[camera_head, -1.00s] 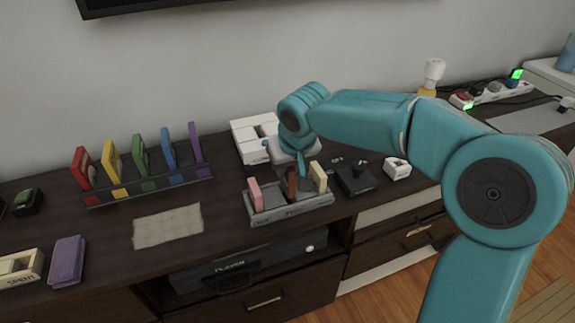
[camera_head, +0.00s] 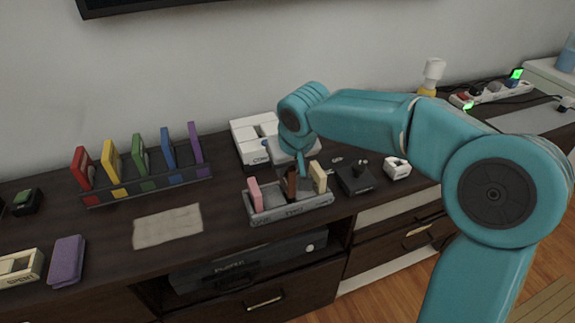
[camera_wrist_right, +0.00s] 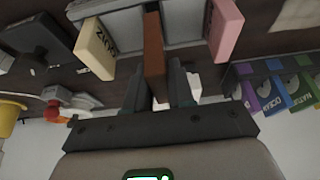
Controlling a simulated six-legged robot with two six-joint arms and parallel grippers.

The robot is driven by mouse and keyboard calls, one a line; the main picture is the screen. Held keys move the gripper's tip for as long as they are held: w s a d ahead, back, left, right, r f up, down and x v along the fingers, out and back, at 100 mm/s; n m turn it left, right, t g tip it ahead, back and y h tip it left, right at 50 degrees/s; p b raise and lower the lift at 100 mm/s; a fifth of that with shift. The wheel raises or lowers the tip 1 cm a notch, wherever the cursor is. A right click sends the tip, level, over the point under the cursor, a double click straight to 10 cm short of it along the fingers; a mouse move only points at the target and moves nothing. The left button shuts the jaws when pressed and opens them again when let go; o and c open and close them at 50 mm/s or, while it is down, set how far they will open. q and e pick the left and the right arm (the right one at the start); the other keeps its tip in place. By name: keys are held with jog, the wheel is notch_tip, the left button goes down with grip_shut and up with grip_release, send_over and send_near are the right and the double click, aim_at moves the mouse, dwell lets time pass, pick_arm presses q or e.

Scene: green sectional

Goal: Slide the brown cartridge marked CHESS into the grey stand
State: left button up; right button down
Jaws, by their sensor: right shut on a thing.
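The brown cartridge (camera_head: 291,184) stands roughly upright between a pink cartridge (camera_head: 255,195) and a cream cartridge (camera_head: 318,177) at the grey stand (camera_head: 292,211). Its lower end is at the stand's middle; I cannot tell how deep it sits. My right gripper (camera_head: 299,166) is shut on it from above and behind. In the right wrist view the brown cartridge (camera_wrist_right: 153,48) runs from between the fingers (camera_wrist_right: 157,88) to the stand (camera_wrist_right: 182,32). No CHESS marking is readable on it. My left gripper is out of view.
A rack of coloured cartridges (camera_head: 150,190) stands at left behind a beige cloth (camera_head: 167,226). A purple block (camera_head: 66,261) lies front left.

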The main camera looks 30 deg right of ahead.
aim_at(287, 181)
jog(key=shift+f+b, duration=1.95)
jog(key=shift+f, duration=0.3)
jog(key=c, duration=0.9)
grip_release()
jog(key=p+v, duration=0.4)
jog(key=v, duration=1.2)
jog(key=shift+s+r, duration=0.1)
jog(key=shift+r, duration=0.05)
